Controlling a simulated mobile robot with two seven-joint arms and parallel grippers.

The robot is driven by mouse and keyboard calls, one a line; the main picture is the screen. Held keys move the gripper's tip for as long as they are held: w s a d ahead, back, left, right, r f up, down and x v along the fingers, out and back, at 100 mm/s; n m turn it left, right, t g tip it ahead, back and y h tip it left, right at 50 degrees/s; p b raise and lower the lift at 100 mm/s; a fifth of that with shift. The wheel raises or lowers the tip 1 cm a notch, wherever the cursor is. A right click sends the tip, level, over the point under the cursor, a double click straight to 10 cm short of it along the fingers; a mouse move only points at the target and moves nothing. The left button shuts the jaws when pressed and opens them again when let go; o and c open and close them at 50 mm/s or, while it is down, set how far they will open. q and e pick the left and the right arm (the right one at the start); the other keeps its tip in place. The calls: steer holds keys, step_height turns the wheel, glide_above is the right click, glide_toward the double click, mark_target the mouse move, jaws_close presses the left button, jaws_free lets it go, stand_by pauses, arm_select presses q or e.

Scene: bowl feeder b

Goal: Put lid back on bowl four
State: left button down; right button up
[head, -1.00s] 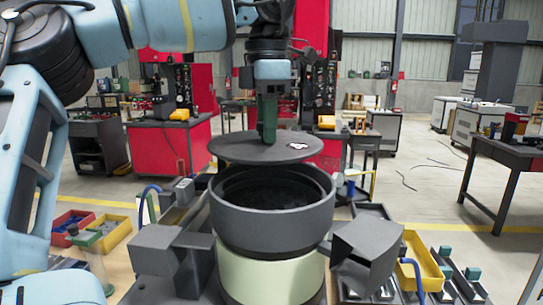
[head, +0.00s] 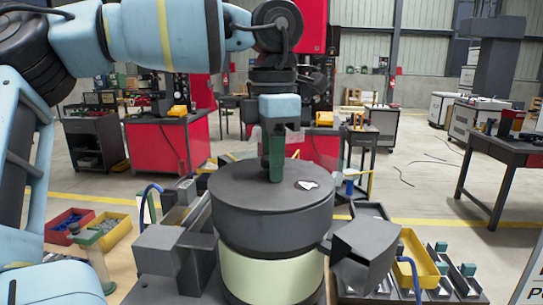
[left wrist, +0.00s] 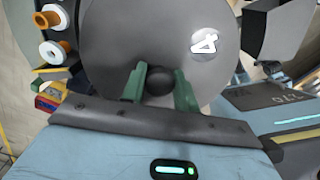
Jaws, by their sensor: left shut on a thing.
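The dark grey round lid (head: 238,187) lies over the top of the dark bowl (head: 275,232), appearing level and covering its opening. A white 4 mark shows on the lid in the head view, and also on the lid in the left wrist view (left wrist: 120,45). My left gripper (head: 276,174) points down at the lid's middle. In the left wrist view its green fingers are shut on the dark round knob (left wrist: 160,80). Whether the lid rests fully on the rim all round cannot be told. The inside of the bowl is hidden. My right gripper is not in view.
The bowl sits on a pale green drum (head: 272,276). Grey box-shaped chutes (head: 158,250) stand close on either side. Red (head: 70,222) and yellow (head: 112,230) bins lie at left, another yellow bin (head: 420,262) at right.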

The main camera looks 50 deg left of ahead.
arm_select(q)
steer(key=shift+d, duration=0.1)
steer(key=c, duration=1.1)
jaws_free()
steer(key=shift+f, duration=0.1)
steer(key=shift+o, duration=0.2)
step_height(320, 180, up, 12)
